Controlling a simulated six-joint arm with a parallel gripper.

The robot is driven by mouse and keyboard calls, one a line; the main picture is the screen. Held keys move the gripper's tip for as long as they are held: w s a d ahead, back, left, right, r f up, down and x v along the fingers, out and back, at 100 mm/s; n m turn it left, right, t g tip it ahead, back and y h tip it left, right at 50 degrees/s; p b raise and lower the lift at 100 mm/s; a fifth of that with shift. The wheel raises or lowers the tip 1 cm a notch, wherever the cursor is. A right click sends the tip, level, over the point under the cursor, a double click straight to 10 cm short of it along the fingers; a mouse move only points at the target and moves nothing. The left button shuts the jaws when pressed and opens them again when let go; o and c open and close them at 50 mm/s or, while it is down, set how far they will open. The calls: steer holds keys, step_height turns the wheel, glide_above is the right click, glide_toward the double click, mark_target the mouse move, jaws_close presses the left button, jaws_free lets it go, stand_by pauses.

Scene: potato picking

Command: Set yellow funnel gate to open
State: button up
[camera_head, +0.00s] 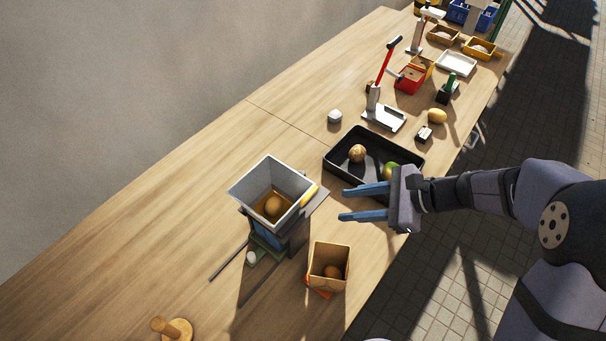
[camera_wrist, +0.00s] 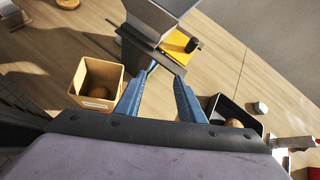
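The grey funnel (camera_head: 289,181) stands on a dark stand on the table, with a brown potato (camera_head: 272,205) inside. Its yellow gate (camera_head: 309,193) shows as a strip along the funnel's right side. In the wrist view the yellow gate (camera_wrist: 176,43) is a flat plate beside the funnel (camera_wrist: 158,14), with a dark knob (camera_wrist: 193,45) at its outer end. My gripper (camera_head: 342,203) is open and empty, its two blue fingers pointing at the funnel from the right, apart from the gate. In the wrist view the gripper (camera_wrist: 161,76) points toward the gate's side.
A tan box (camera_head: 343,257) holding a potato stands in front of the funnel. A black tray (camera_head: 335,165) with a potato and a green item lies behind my gripper. A wooden-handled item (camera_head: 177,329) is at the front left. The table's left side is mostly clear.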

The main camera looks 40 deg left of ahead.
mark_target(301, 173)
steer(key=shift+w+a+f+m+y+p, duration=0.1)
steer(key=shift+a+f+m+y+p, duration=0.3)
steer(key=shift+a, duration=2.1)
steer(key=shift+s+a+f+m+y+p, duration=0.1)
steer(key=shift+a+m+y+p, duration=0.55)
steer(key=shift+a, duration=1.85)
steer(key=shift+w+a+f+m+y+p, duration=0.1)
steer(key=shift+a+f+m+y+p, duration=0.3)
steer(key=shift+a, duration=2.1)
steer(key=shift+r+m, duration=0.2)
steer(key=shift+m, duration=0.05)
jaws_close()
